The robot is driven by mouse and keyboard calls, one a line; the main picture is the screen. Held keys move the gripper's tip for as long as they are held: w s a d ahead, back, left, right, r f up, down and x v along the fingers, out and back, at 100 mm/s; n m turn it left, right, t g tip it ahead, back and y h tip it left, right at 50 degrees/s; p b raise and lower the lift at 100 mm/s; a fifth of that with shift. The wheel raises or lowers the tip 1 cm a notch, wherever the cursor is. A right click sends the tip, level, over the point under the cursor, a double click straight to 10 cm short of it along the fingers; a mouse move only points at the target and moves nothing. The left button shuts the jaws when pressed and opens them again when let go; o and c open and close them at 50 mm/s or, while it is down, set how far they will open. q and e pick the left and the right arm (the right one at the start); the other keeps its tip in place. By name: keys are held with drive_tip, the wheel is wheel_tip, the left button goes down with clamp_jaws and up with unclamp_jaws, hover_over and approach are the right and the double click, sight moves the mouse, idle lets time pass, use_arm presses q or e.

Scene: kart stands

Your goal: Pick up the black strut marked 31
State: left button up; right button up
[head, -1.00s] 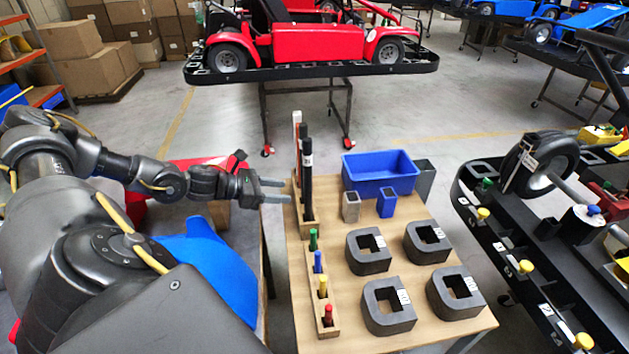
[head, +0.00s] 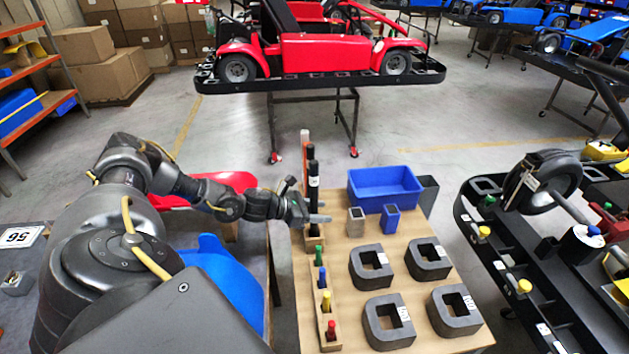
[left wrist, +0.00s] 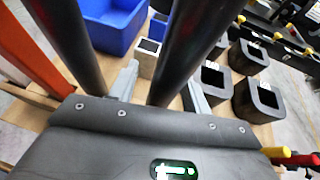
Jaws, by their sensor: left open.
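Two black struts stand upright in a wooden rack on the table. The nearer black strut (head: 313,187) has a white label too small to read, so I cannot tell which one is marked 31. The farther black strut (head: 310,151) stands behind it. My left gripper (head: 318,220) is open at the nearer strut, low down. In the left wrist view, that strut (left wrist: 190,45) stands between the open fingers (left wrist: 160,92), and the other black strut (left wrist: 66,40) is outside them to the left. My right gripper is out of view.
An orange strut (head: 304,140) stands at the rack's far end. A blue bin (head: 384,190), small grey and blue holders and several dark grey blocks (head: 371,267) fill the table's right. A rack of coloured pegs (head: 325,300) lies in front. A red kart (head: 330,52) stands behind.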

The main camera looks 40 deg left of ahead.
use_arm(q)
clamp_jaws()
idle(0.3)
drive_tip(key=shift+r, duration=0.1)
wheel_tip(320, 180, up, 28)
drive_tip(key=b, duration=0.5)
drive_tip(key=shift+b, duration=0.35)
